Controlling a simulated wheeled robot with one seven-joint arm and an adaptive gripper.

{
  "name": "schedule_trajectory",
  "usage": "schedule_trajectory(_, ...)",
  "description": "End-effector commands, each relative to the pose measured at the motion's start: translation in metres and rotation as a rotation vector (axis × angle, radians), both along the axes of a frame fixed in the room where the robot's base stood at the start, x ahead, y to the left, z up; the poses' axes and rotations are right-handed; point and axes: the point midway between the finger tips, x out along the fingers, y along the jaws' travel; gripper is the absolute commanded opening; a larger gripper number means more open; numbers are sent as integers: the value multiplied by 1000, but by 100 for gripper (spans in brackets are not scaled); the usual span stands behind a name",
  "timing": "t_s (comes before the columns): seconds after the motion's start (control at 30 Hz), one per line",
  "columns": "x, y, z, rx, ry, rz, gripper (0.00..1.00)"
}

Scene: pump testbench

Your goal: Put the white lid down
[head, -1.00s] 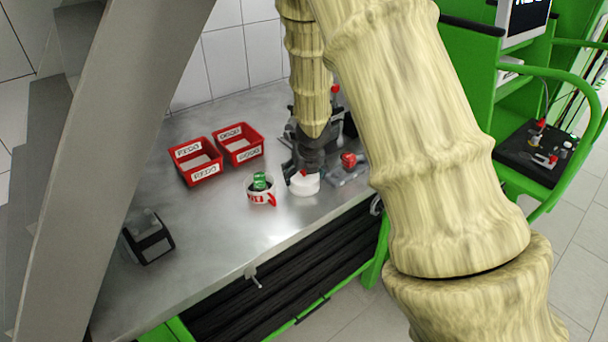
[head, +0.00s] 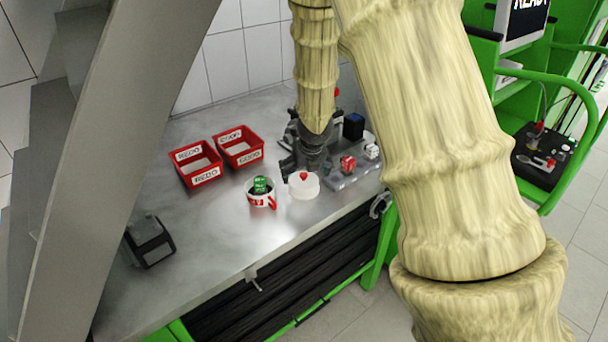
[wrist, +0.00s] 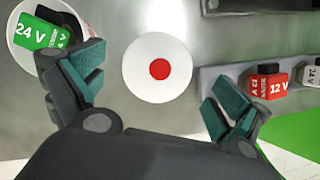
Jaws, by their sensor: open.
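The white lid (head: 304,188) with a red knob rests on the metal bench, just right of a white mug (head: 262,198) with a green block in it. In the wrist view the lid (wrist: 157,68) lies flat, ahead of and between the spread fingertips of my gripper (wrist: 155,92). The fingers are open and hold nothing. The mug (wrist: 22,55) with its green 24 V block (wrist: 36,32) shows at the upper left, partly behind the left finger.
Two red bins (head: 197,172) stand at the back left. A grey holder (head: 350,176) with red and white blocks lies right of the lid. A dark device (head: 150,241) stands at the left front. The bench between it and the mug is clear.

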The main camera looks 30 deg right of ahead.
Motion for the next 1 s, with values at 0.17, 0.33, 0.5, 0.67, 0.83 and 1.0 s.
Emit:
schedule_trajectory(0.17,-12,4,37,0,0,1,100)
schedule_trajectory(0.33,-22,7,61,-2,1,0,100)
schedule_trajectory(0.5,-28,9,74,0,0,0,100)
schedule_trajectory(0.67,-30,10,78,-1,0,0,100)
schedule_trajectory(0.83,-31,10,77,0,1,-1,100)
schedule_trajectory(1.0,-31,10,77,0,1,-1,100)
